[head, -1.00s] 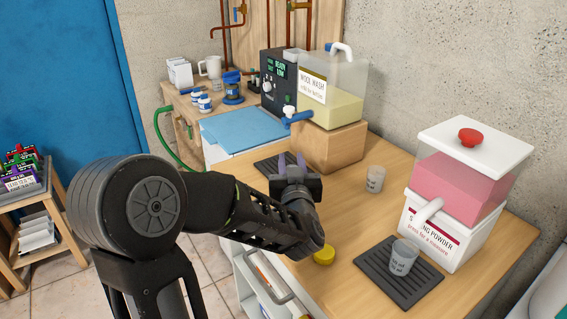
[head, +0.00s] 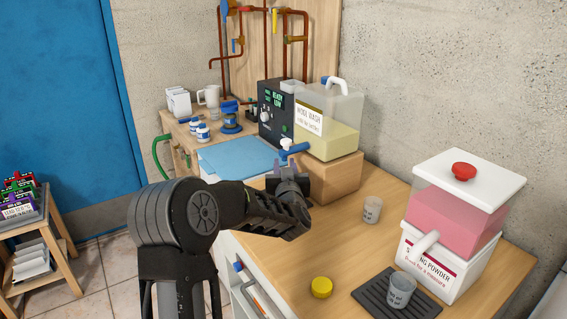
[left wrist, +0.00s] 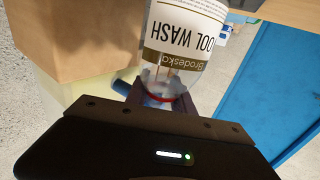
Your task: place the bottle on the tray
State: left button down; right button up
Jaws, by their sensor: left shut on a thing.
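The bottle (left wrist: 190,28) is clear with a white "WOOL WASH" label and a brown band. It shows in the left wrist view, upside down like the rest of that picture. My left gripper (head: 287,172) is shut on its neck, with the bottle's body hanging below the fingers. In the head view the gripper and arm hide the bottle. The gripper is close to the blue tap (head: 295,150) of the wool wash dispenser. A dark ribbed tray (head: 372,300) at the front right carries a grey cup (head: 400,290). Another dark tray near the tap is mostly hidden. My right gripper is not in view.
The wool wash dispenser (head: 340,140) stands on a wooden block (head: 338,178). A pink powder dispenser (head: 452,225) stands at the right. A cup (head: 372,209) and a yellow lid (head: 321,287) sit on the counter (head: 340,245), with bare wood between.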

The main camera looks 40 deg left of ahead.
pick_arm(q)
jog(key=x, duration=0.4)
jog(key=shift+f+p, duration=0.3)
jog(key=shift+p, duration=0.1)
jog(key=shift+f, duration=0.4)
jog(key=shift+f, duration=0.15)
jog(key=shift+f, duration=0.15)
jog(key=c, duration=1.1)
grip_release()
